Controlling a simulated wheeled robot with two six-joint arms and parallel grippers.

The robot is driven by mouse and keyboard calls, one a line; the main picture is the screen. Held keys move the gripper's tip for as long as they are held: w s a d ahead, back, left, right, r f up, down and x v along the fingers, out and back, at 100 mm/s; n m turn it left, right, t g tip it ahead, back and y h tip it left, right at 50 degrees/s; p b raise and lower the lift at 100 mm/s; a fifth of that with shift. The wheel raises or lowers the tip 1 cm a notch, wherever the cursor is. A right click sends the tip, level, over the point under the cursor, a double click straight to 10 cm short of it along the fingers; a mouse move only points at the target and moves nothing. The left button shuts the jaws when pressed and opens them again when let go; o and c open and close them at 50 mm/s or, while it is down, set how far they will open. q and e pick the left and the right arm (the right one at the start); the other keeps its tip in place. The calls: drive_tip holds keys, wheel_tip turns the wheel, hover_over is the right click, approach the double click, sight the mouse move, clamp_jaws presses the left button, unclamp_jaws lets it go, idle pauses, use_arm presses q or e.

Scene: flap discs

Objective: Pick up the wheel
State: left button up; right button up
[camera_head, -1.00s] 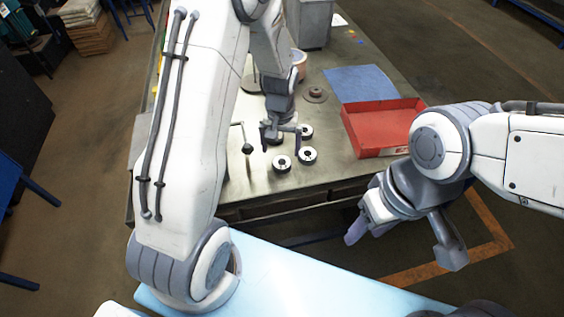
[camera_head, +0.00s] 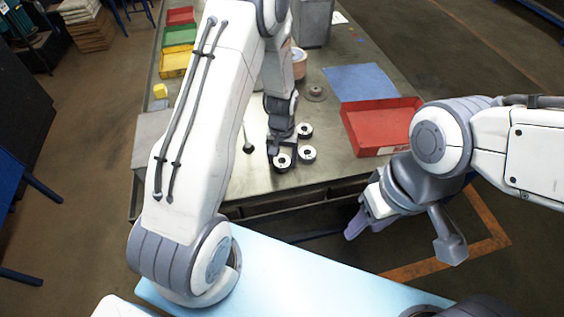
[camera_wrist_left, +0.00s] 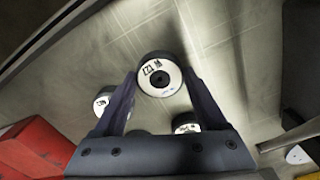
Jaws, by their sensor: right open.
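Several small wheels with black rims and pale, dark-holed faces lie on the metal table. In the head view, one wheel (camera_head: 282,161) is at the front, partly behind my left gripper (camera_head: 281,153); others are a wheel to its right (camera_head: 307,153) and one behind (camera_head: 305,131). In the left wrist view, a wheel with dark lettering (camera_wrist_left: 160,77) sits between the spread fingertips of my left gripper (camera_wrist_left: 159,80). The fingers are close to its sides; contact is unclear. Other wheels show beyond the fingers. My right gripper (camera_head: 402,232) is open and empty, right of the table's front edge.
A red open bin (camera_head: 379,151) stands right of the wheels; a blue mat (camera_head: 358,82) lies behind it. Red, green and yellow bins (camera_head: 174,62) line the back left. The front table edge is close.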

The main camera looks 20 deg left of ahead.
sight(283, 160)
use_arm(q)
drive_tip(key=shift+r, duration=0.1)
wheel_tip(283, 160, up, 4)
drive_tip(key=shift+r+b, duration=0.1)
drive_tip(key=shift+b, duration=0.6)
drive_tip(key=d+r, duration=0.2)
drive_tip(key=d, duration=0.1)
drive_tip(key=s+d+r+b, duration=0.1)
drive_tip(key=d+r, duration=0.1)
drive_tip(key=d, duration=0.2)
drive_tip(key=s+d+r+b, duration=0.1)
drive_tip(key=d+r, duration=0.1)
drive_tip(key=d, duration=0.2)
drive_tip(key=shift+d+r, duration=0.25)
drive_tip(key=shift+r, duration=0.05)
drive_tip(key=o, duration=0.9)
drive_tip(key=shift+c, duration=0.2)
drive_tip(key=c, duration=0.8)
